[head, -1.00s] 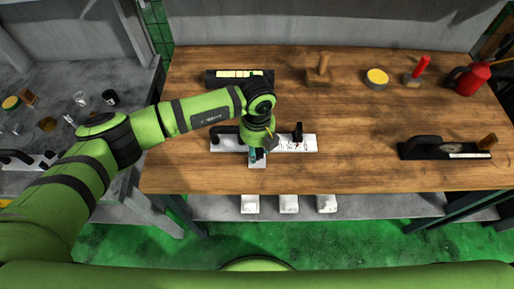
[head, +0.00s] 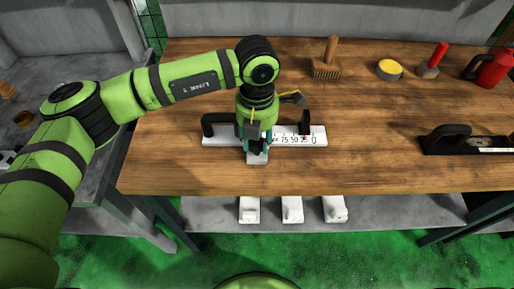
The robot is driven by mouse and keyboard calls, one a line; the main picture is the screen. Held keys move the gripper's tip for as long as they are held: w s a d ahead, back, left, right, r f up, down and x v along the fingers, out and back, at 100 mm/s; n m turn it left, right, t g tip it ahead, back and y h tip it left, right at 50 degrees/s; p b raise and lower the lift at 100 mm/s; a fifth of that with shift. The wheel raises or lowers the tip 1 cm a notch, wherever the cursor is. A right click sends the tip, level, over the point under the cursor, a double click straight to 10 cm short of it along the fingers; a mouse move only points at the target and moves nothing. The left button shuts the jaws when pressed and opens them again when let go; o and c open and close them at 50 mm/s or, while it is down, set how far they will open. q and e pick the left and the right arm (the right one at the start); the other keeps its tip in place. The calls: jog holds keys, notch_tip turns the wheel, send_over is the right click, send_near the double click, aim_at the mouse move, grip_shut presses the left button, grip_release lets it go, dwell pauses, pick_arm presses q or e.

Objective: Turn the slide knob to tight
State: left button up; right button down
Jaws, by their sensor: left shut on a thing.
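A white gauge plate (head: 318,136) with a black printed number scale lies near the front of the wooden table. A black handle (head: 212,122) stands at its left end and a black upright piece (head: 305,123) near its right end. My left gripper (head: 256,148) points down over the plate, left of the numbers. Its teal fingers are shut on a small dark part, seemingly the slide knob, mostly hidden by the fingers. A white tab (head: 257,158) sticks out in front below it. I cannot read a tight mark. My right gripper is not in view.
A brush (head: 327,65), a yellow-topped tin (head: 389,70), a red-handled tool (head: 433,62) and a red can (head: 492,69) stand at the back. Another black-handled tool (head: 450,140) lies at the right. The wood between is clear. Several white blocks (head: 292,209) sit below the table.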

pick_arm(q)
jog(key=m+b, duration=0.1)
jog(key=b, duration=0.1)
jog(key=m+b, duration=0.4)
jog(key=shift+f, duration=0.35)
jog(key=shift+r+m+b, duration=0.2)
jog(key=shift+m+b, duration=1.05)
jog(key=shift+m, duration=0.05)
jog(key=o, duration=1.2)
jog(key=shift+c, duration=0.2)
jog(key=shift+r, duration=0.1)
jog(key=shift+r, duration=0.1)
jog(key=shift+r, duration=0.35)
notch_tip(320, 180, up, 11)
